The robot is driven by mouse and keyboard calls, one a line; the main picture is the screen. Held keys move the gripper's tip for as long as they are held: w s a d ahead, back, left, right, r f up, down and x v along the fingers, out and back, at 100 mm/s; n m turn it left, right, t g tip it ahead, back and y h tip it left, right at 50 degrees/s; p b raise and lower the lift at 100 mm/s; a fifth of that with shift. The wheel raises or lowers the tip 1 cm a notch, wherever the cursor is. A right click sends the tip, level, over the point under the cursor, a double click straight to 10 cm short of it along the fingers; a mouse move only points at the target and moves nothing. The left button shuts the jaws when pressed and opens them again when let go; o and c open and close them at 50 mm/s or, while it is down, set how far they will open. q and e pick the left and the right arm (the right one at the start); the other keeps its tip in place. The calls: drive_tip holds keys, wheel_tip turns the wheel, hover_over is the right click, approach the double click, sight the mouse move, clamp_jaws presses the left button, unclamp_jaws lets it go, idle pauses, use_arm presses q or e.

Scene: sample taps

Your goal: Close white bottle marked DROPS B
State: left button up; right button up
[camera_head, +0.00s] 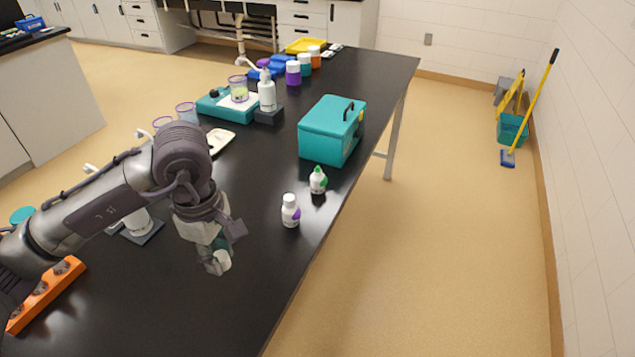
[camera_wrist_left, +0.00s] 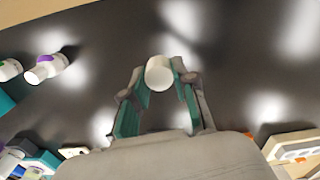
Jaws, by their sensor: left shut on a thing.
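My left gripper (camera_head: 217,262) is over the near part of the black table. It is shut on a small white cylinder (camera_wrist_left: 159,73), held between its teal-lined fingers in the left wrist view. I cannot tell whether this is a cap or a small bottle, and no lettering shows on it. A white bottle with a purple label (camera_head: 290,212) stands upright to the right of the gripper, apart from it; it also shows in the wrist view (camera_wrist_left: 45,68). A white bottle with a green cap (camera_head: 318,181) stands just behind it. Their lettering is too small to read.
A teal box (camera_head: 330,130) stands behind the bottles near the table's right edge. A teal device (camera_head: 215,106) and a pump bottle (camera_head: 267,92) are farther back. An orange rack (camera_head: 48,293) is at left. The black table (camera_head: 225,315) is clear in front.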

use_arm(q)
drive_tip(key=m, duration=0.3)
drive_tip(key=shift+d+r, duration=0.1)
drive_tip(key=shift+r, duration=0.15)
drive_tip(key=m, duration=0.6)
drive_tip(key=shift+d+r, duration=0.15)
drive_tip(key=shift+r, duration=0.2)
drive_tip(key=m, duration=0.6)
drive_tip(key=shift+s+d+r, duration=0.1)
drive_tip(key=shift+r, duration=0.25)
